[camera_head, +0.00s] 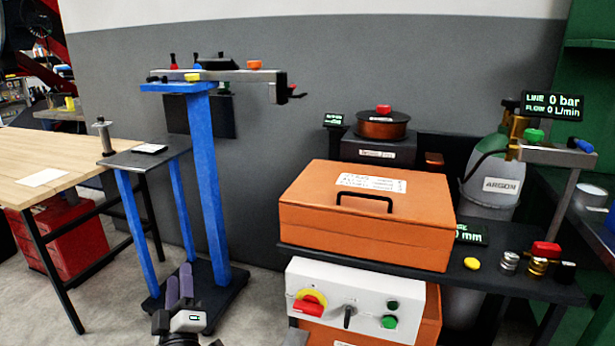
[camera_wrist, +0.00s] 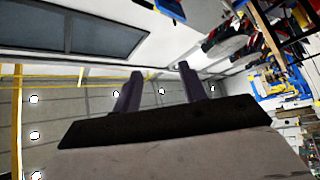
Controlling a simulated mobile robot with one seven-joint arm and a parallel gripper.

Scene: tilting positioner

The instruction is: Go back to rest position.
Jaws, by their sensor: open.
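My gripper (camera_head: 179,274) shows low in the head view, left of centre. Its two purple-grey fingers point up, with a gap between them and nothing held. It stands in front of the foot of the blue stand (camera_head: 205,180) in the picture. In the wrist view, my gripper (camera_wrist: 160,70) has its two fingers apart and empty. Behind them are the ceiling, walls and round lamps, so the wrist looks upward and away from the benches. Most of my arm is out of view.
An orange case (camera_head: 365,240) with a handle lies on the dark bench at right, above a white control panel (camera_head: 345,300). A grey gas cylinder (camera_head: 490,185) stands behind. A wooden table (camera_head: 50,165) is at left. Some floor shows between table and stand.

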